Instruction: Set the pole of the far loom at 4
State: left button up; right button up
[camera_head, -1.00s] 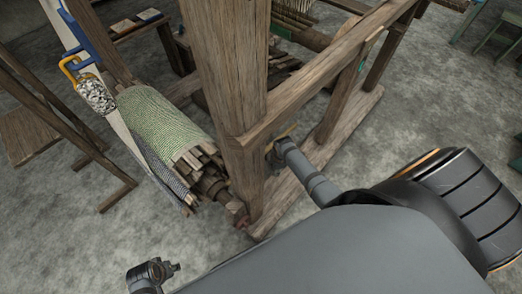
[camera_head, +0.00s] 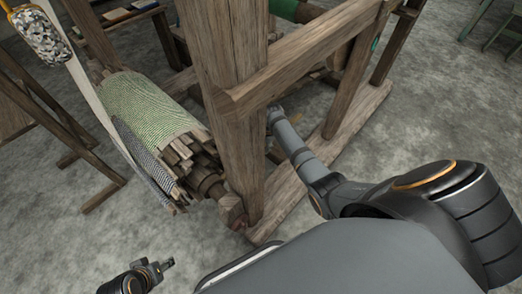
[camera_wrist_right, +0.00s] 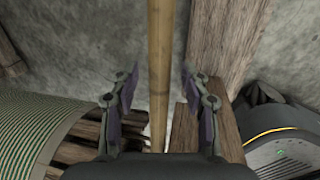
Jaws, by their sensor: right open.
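A light wooden pole (camera_wrist_right: 160,40) runs straight down the middle of the right wrist view. My right gripper (camera_wrist_right: 158,88) is open, with one finger on each side of the pole in that view. I see no finger touching it, and how deep it lies between them is unclear. In the head view my right arm reaches in behind the thick post of the wooden loom (camera_head: 225,85), which hides the gripper's fingers. My left gripper (camera_head: 158,268) is small at the bottom left, away from the loom; its jaws are unclear.
A cloth roll with green stripes (camera_head: 150,108) and wooden slats lies left of the post. A rail (camera_head: 305,55) runs above my right forearm, and a floor beam (camera_head: 340,125) lies below it. A speckled bundle (camera_head: 40,35) hangs at top left.

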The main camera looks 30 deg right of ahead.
jog(key=shift+w+a+f+b, duration=0.1)
jog(key=shift+w+f+b, duration=0.05)
jog(key=shift+f, duration=0.4)
jog(key=shift+w+f+b, duration=0.1)
jog(key=shift+f+b, duration=0.05)
jog(key=shift+f, duration=0.4)
grip_shut()
